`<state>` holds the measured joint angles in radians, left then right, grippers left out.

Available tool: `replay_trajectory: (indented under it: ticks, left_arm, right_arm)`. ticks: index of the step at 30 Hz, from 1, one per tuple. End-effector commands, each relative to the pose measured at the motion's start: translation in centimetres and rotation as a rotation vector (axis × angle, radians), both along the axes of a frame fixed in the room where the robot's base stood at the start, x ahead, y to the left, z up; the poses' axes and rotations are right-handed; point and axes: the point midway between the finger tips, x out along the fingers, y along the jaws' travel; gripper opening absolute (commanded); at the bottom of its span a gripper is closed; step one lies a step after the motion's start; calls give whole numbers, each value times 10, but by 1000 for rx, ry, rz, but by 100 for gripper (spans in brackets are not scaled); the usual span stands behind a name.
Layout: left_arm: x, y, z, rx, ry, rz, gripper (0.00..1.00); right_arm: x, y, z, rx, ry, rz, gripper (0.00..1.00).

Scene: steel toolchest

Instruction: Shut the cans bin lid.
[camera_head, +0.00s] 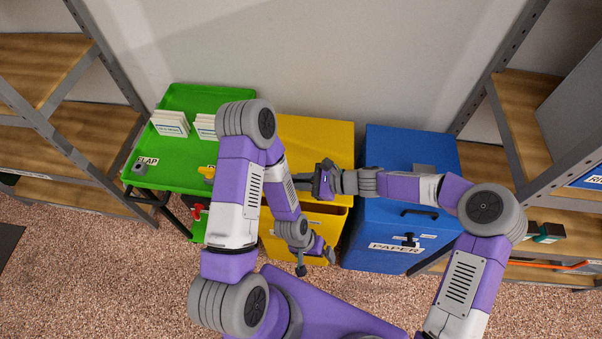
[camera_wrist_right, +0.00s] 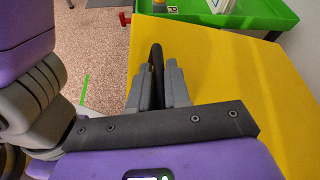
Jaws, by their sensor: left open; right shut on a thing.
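The yellow bin (camera_head: 338,228) stands between a green cart and a blue bin. No label on it is readable, as my arms cover part of its front. Its yellow lid (camera_head: 325,135) lies over the top, and a darker strip shows below its front edge; I cannot tell how far it is raised. My right gripper (camera_head: 303,181) is shut on the lid's dark bar handle (camera_wrist_right: 157,60), which stands between the fingers in the right wrist view. My left gripper (camera_head: 317,260) is open and empty, low in front of the yellow bin.
The blue bin (camera_head: 385,150), labelled PAPER, stands close on the right. The green cart (camera_head: 180,150) with cards and small items stands close on the left. Shelving stands at both sides, a wall behind. Speckled floor (camera_head: 90,270) is clear at front left.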

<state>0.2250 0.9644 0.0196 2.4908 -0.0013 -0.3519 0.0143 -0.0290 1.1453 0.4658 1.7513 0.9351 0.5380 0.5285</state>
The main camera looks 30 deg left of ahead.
Motion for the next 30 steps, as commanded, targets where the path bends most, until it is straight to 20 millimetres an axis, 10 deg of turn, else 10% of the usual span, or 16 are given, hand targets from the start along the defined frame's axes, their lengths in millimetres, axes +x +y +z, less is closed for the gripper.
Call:
replay_trajectory:
  ticks: [12, 18, 20, 30]
  left_arm:
    - [0, 0, -40, 0, -1, 0, 100]
    - [0, 0, -39, 0, 0, 0, 100]
    - [0, 0, -39, 0, 0, 0, 100]
    - [0, 0, -37, 0, 0, 0, 100]
  right_arm:
    - [-10, -5, -67, 1, 5, 0, 0]
    - [-10, -5, -67, 0, 3, -1, 0]
    - [-10, -5, -67, 0, 3, -1, 23]
    - [-8, -9, -64, 0, 2, -2, 23]
